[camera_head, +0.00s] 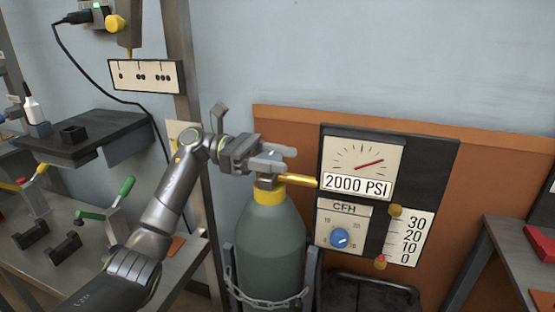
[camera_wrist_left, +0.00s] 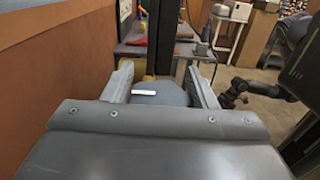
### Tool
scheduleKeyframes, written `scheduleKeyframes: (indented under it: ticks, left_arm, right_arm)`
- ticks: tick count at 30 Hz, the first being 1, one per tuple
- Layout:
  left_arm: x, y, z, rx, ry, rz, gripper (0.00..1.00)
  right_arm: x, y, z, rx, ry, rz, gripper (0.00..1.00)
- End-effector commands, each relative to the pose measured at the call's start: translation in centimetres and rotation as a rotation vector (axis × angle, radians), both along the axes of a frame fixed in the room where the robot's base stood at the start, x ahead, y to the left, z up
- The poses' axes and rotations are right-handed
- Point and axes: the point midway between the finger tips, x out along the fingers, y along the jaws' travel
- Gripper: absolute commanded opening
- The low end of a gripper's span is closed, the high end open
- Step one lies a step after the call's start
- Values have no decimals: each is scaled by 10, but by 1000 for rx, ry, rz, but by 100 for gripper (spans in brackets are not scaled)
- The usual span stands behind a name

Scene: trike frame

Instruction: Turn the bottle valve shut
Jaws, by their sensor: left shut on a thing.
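The grey-green gas bottle (camera_head: 270,250) stands upright with a yellow collar (camera_head: 269,198) at its neck and a grey valve body above it. A brass pipe (camera_head: 298,180) runs from the valve to the gauge panel. My left gripper (camera_head: 275,157) is at the top of the bottle, shut on the valve knob. In the head view the fingers largely hide the knob. In the left wrist view the blue-grey knob (camera_wrist_left: 158,93), with a white mark, sits between the two fingers.
The panel has a 2000 PSI gauge (camera_head: 361,165), a blue CFH dial (camera_head: 340,237) and a flow scale (camera_head: 405,238). A chain (camera_head: 268,301) crosses the bottle's front. A workbench with green-handled clamp (camera_head: 127,187) stands left. A grey table (camera_head: 520,262) stands right.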

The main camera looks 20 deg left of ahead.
Motion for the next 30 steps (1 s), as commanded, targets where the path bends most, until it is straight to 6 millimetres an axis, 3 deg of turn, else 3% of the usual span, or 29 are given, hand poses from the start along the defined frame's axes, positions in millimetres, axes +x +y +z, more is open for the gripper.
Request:
scheduleKeyframes:
  ticks: [3,4,9,20,30]
  left_arm:
    - [0,0,0,0,1,-1,30]
    - [0,0,0,0,0,-1,54]
    - [0,0,0,0,0,0,74]
    - [0,0,8,1,-2,0,74]
    - [0,0,71,0,-3,0,74]
  right_arm:
    - [0,0,0,0,0,0,0]
    - [0,0,0,0,0,0,0]
    - [0,0,0,0,0,0,0]
    - [0,0,1,-1,0,0,0]
    - [-5,-4,-7,-13,36,-5,0]
